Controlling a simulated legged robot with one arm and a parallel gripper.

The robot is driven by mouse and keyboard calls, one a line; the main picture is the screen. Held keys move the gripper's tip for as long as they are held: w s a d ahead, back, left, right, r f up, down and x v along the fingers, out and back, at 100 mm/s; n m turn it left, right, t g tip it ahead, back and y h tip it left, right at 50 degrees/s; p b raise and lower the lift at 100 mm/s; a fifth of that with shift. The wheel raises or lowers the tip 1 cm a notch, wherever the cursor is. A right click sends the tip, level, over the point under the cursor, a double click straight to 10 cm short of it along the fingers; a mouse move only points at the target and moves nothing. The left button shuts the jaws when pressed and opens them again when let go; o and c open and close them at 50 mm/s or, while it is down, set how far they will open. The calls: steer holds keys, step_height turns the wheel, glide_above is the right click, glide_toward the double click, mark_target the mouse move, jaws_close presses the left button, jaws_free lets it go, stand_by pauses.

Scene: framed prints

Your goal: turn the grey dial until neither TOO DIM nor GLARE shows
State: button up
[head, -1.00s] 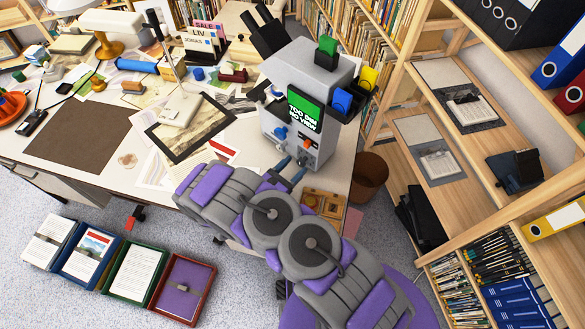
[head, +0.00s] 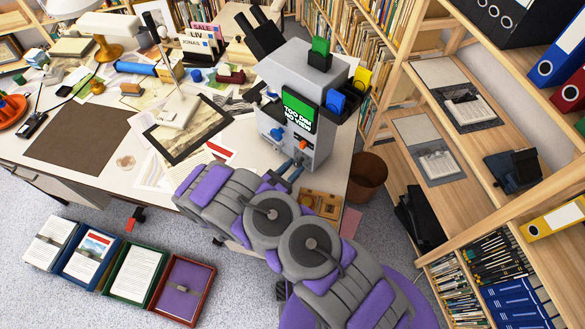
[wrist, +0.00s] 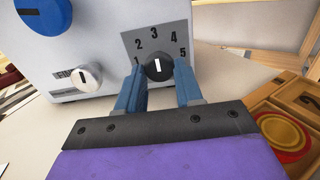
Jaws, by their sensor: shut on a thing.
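The grey scanner-like machine (head: 322,75) stands at the desk's right end. Its green and black screen (head: 299,110) reads TOO DIM and, below, NO VIEW; I see no GLARE. The dark grey dial (wrist: 160,66) sits on the machine's front in the wrist view, with numbers 1 to 5 around it. Its white mark points roughly up, between 3 and 4. My gripper (wrist: 157,78) has its blue fingers on both sides of this dial and is shut on it. In the head view my gripper (head: 292,172) reaches the machine's lower front.
A white knob (wrist: 88,78) and a large blue knob (wrist: 43,12) are left of the dial. A wooden box (wrist: 285,135) is at the right. Framed prints (head: 188,128) lie on the desk. A brown bin (head: 368,176) and shelves stand right.

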steer(key=shift+r+m, duration=0.1)
steer(key=shift+m, duration=0.2)
steer(key=m, duration=0.3)
steer(key=shift+w+a, duration=0.1)
steer(key=shift+w, duration=0.05)
steer(key=shift+m+b, duration=0.9)
steer(key=shift+m, duration=1.6)
steer(key=o, duration=1)
steer(key=shift+o, duration=0.2)
steer(key=p+v, duration=0.3)
steer(key=v, duration=1.4)
steer(key=shift+a, duration=0.15)
